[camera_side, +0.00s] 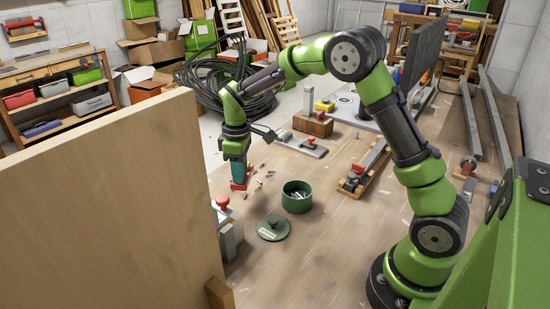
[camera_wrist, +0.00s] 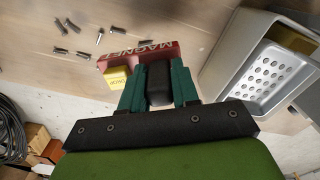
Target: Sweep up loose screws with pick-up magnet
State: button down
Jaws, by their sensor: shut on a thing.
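A red pick-up magnet (camera_wrist: 150,54) lettered "MAGNET" shows in the wrist view, with a dark handle between my fingers and a yellow label at its left end. My gripper (camera_wrist: 159,88) is shut on that handle. In the side view my gripper (camera_side: 237,163) points down, with the red magnet (camera_side: 240,185) at its tips, low over the bench; whether it touches the wood I cannot tell. Loose screws (camera_side: 260,181) lie just right of the magnet. Several of them (camera_wrist: 83,54) show left of and beyond it in the wrist view. None clearly clings to the magnet.
A round green tin (camera_side: 296,196) with metal pieces inside stands open right of the magnet. Its green lid (camera_side: 273,228) lies in front. A grey metal box with a perforated tray (camera_wrist: 272,75) is on the right in the wrist view. A wooden board (camera_side: 110,200) blocks the left foreground.

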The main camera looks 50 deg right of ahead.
jog(key=shift+f, duration=2.3)
jog(key=shift+d, duration=0.1)
jog(key=shift+w+d, duration=0.2)
jog(key=shift+w, duration=1.1)
jog(key=shift+w+d, duration=0.2)
jog(key=shift+w, duration=1.05)
jog(key=shift+w+d, duration=1.15)
jog(key=shift+d, duration=0.25)
jog(key=shift+s+d, duration=0.2)
jog(key=shift+s, duration=1.15)
jog(key=shift+s+d, duration=0.15)
jog(key=shift+s, duration=1.25)
jog(key=shift+s+d, duration=0.2)
jog(key=shift+s, duration=1.15)
jog(key=shift+w+d, duration=0.35)
jog(key=shift+w, duration=0.85)
jog(key=shift+w+d, duration=0.35)
jog(key=shift+w, duration=0.9)
jog(key=shift+w+d, duration=0.35)
jog(key=shift+w, duration=0.85)
